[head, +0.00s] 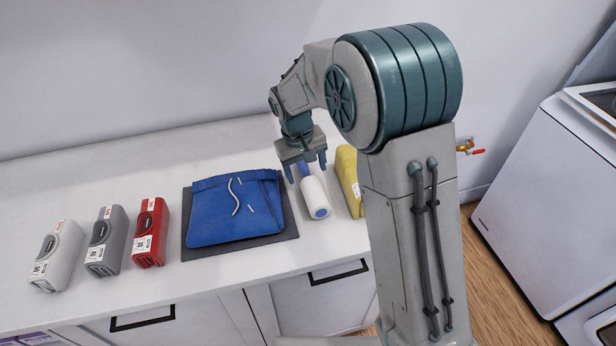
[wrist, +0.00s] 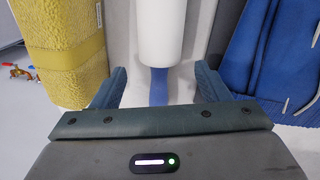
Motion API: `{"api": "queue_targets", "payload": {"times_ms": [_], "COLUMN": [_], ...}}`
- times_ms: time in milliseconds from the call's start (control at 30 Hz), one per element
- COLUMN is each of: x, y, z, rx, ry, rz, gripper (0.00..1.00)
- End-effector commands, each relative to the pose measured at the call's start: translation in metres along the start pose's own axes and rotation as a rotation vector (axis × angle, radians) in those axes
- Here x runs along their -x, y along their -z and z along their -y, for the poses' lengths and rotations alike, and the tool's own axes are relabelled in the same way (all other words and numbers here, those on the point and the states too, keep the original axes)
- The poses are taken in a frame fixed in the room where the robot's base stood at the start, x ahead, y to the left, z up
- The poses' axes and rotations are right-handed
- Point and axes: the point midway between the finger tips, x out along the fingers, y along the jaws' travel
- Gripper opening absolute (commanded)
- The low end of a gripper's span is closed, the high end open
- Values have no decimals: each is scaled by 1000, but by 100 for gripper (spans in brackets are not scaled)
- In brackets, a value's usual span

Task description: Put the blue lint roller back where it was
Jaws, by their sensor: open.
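The blue lint roller (head: 315,197), a white roll with a blue handle and blue end, lies on the white counter between the folded blue garment and a yellow object. It also shows in the wrist view (wrist: 161,35), with its blue handle (wrist: 159,86) pointing toward my gripper. My gripper (head: 306,171) is open, just above the handle end. In the wrist view the two fingers of my gripper (wrist: 158,88) stand apart on either side of the handle, with gaps on both sides. I cannot tell the exact height of the fingers over the counter.
The folded blue garment (head: 232,209) lies on a dark mat (head: 241,248) left of the roller. Red (head: 151,232), dark grey (head: 106,240) and light grey (head: 56,256) containers stand farther left. The counter (head: 110,178) behind is clear.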

Motion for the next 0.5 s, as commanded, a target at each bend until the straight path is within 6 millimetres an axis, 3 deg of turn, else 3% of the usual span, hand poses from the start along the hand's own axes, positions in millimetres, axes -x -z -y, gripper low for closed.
{"api": "queue_targets", "payload": {"times_ms": [100, 300, 500], "x": [28, 65, 82], "y": [1, 1, 0], "z": [0, 0, 0], "rx": [0, 0, 0], "ry": [0, 0, 0], "rz": [-5, -4, 0], "gripper": [69, 69, 69]}}
